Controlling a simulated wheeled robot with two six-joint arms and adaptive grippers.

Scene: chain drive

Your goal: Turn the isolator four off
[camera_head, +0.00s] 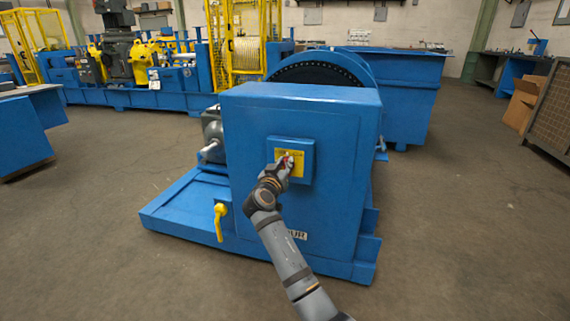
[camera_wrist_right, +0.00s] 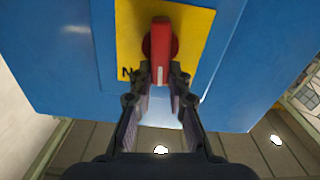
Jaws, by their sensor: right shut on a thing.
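The isolator is a red rotary handle (camera_wrist_right: 161,48) on a yellow plate (camera_wrist_right: 196,28), set on a blue switch box (camera_head: 308,151) on the front of the large blue cabinet (camera_head: 340,130). In the right wrist view the handle stands straight up and down, with a white mark at its lower end and a dark letter beside it. My right gripper (camera_head: 284,166) is at the plate, its two fingertips closed on either side of the handle's lower end. In the head view the gripper hides most of the handle. My left gripper is not in view.
A yellow lever (camera_head: 219,220) sticks out at the cabinet's lower left, above a blue base plate (camera_head: 170,222). A large dark-rimmed wheel (camera_head: 322,72) stands behind the cabinet. The floor in front and to the right is clear.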

